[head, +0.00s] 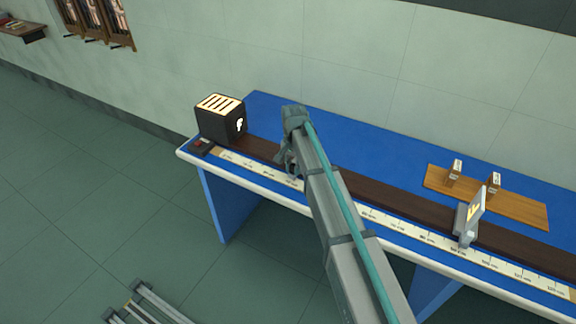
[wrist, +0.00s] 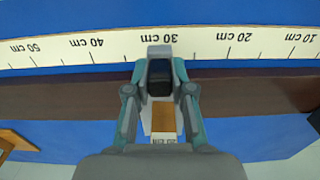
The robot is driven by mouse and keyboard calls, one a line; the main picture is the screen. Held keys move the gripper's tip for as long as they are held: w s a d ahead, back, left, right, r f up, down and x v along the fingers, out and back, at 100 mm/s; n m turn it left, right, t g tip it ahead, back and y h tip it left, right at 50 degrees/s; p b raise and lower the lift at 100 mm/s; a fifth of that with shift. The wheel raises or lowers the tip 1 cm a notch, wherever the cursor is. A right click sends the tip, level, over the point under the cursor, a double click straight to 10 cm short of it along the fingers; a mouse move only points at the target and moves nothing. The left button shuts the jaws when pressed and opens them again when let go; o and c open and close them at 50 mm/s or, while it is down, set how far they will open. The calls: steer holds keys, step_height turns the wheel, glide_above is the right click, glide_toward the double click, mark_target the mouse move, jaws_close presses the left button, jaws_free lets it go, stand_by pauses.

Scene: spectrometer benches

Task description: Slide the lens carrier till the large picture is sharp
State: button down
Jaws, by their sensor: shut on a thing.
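My gripper (wrist: 160,92) is shut on the lens carrier (wrist: 159,53), which has a grey body and a dark part between the fingers. In the wrist view it stands on the dark rail at about the 30 cm mark. A brown block with a small label (wrist: 164,141) shows below the fingers. In the head view my arm hides most of the carrier. The black lamp box (head: 220,122) with a bright F stands at the rail's left end.
The dark rail (head: 400,207) runs along the blue bench (head: 350,150) beside a white centimetre scale (head: 400,232). A wooden board (head: 520,210) with two small labelled blocks lies behind the screen. The rail between my arm and the screen looks clear.

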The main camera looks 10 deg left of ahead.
stand_by(0.3)
steer(key=c, duration=1)
jaws_free()
steer(key=shift+r, duration=0.15)
step_height(320, 180, up, 12)
steer(key=shift+f, duration=0.2)
